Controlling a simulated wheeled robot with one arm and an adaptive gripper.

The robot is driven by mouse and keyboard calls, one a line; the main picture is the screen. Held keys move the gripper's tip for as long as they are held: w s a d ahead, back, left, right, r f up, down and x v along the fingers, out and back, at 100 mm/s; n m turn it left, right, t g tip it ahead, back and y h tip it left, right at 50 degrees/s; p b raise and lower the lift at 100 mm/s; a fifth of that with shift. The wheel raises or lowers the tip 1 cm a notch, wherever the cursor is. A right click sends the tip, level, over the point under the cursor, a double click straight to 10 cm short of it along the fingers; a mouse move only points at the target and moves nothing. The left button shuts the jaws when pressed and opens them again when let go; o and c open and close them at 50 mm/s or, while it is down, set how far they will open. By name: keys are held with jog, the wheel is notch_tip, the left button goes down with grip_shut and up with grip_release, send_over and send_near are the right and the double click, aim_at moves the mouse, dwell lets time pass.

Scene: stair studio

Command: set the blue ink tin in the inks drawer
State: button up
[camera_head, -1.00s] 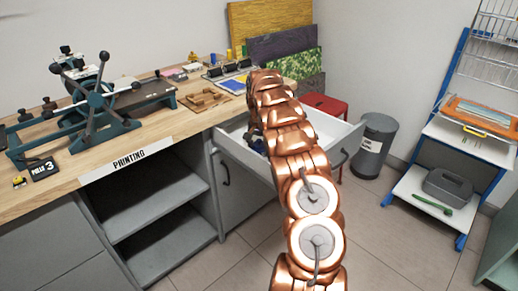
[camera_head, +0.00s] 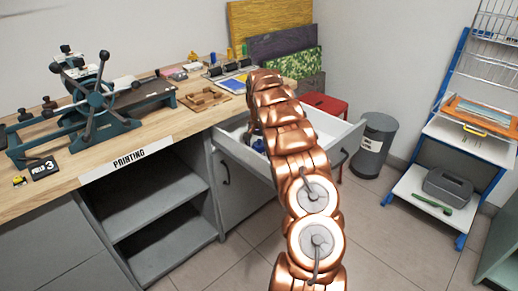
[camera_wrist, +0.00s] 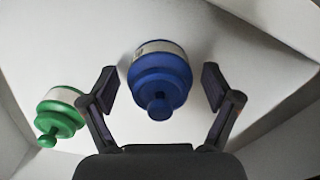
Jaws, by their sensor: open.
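The blue ink tin (camera_wrist: 159,80) stands inside the white open drawer (camera_wrist: 230,60), between the two spread fingers of my gripper (camera_wrist: 160,92) in the wrist view. A gap shows on each side of it, so my gripper is open and not holding it. A green tin (camera_wrist: 60,115) is in the drawer too, left of my left finger. In the head view the drawer (camera_head: 336,150) is pulled out under the worktop, and a bit of blue (camera_head: 258,145) shows in it beside my arm. My arm hides most of the drawer and my gripper there.
The wooden worktop (camera_head: 150,130) holds a press (camera_head: 95,100), a wooden frame (camera_head: 205,98) and several small items. A grey bin (camera_head: 375,145) and a red stool (camera_head: 325,104) stand beyond the drawer. A blue rack (camera_head: 440,130) is at the right. Open floor lies between.

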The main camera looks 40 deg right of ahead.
notch_tip(320, 180, up, 11)
jog(key=shift+w+r, duration=0.1)
jog(key=shift+r, duration=0.45)
jog(key=shift+a+r, duration=0.2)
jog(key=shift+a, duration=0.15)
jog(key=s+a+r+n, duration=0.2)
jog(key=s+a, duration=0.2)
jog(key=a, duration=0.5)
jog(key=s+a+r+n+g, duration=0.1)
jog(key=s+a+r+n, duration=0.15)
jog(key=a, duration=0.55)
jog(key=s+a+r+n, duration=0.2)
jog(key=s+a, duration=0.2)
jog(key=a, duration=0.5)
jog(key=s+a+f+n, duration=0.2)
jog(key=s+a, duration=0.3)
jog(key=s, duration=0.4)
jog(key=s+a+f+n+g, duration=0.1)
jog(key=s+a+f+n, duration=0.2)
jog(key=s+a, duration=0.3)
jog(key=s+a+f+n, duration=0.2)
jog(key=s+a, duration=0.4)
jog(key=s, duration=0.8)
jog(key=shift+f+g, duration=0.2)
jog(key=shift+g, duration=0.2)
